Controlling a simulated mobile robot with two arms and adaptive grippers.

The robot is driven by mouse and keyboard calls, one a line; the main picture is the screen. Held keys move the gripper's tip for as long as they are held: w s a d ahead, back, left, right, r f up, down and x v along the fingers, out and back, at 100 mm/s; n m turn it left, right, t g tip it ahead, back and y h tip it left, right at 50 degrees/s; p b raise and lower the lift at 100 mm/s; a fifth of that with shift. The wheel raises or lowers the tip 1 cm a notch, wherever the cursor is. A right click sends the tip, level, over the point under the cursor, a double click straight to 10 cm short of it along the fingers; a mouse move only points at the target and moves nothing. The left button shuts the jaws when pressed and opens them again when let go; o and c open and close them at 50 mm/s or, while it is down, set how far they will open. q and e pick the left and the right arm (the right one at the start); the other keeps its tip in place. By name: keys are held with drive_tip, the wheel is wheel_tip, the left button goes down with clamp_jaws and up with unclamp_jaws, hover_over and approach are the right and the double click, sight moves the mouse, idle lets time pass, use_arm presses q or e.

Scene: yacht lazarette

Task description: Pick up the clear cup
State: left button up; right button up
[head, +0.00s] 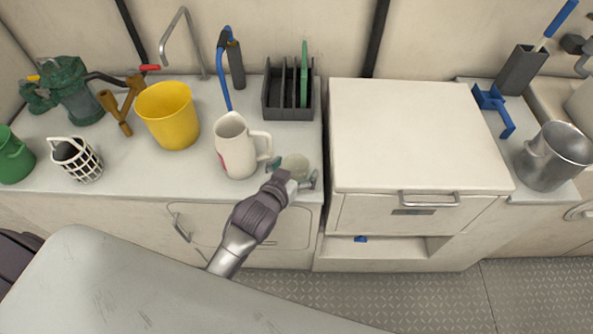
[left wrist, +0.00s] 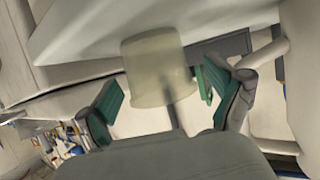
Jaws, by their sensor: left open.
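The clear cup (head: 296,163) is a small, pale, see-through cup near the front edge of the counter, just right of the white pitcher. In the left wrist view the cup (left wrist: 157,66) is ahead of the palm. My left gripper (head: 293,173) is open at the cup's near side, with one green-padded finger towards each side of it. In the left wrist view the open fingers of my left gripper (left wrist: 168,102) flank the cup's near end; I see no clear contact. Part of the cup is hidden by the gripper in the head view. My right gripper is not in view.
A white pitcher (head: 235,150) stands close left of the cup. Behind are a dark rack (head: 275,105) and a yellow bucket (head: 168,120). A raised white cabinet (head: 415,130) borders the counter on the right. A metal pot (head: 555,158) stands far right.

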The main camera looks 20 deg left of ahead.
use_arm(q)
drive_tip(key=shift+w+f, duration=0.1)
drive_tip(key=shift+w, duration=0.2)
drive_tip(key=c, duration=1)
drive_tip(key=shift+c, duration=0.2)
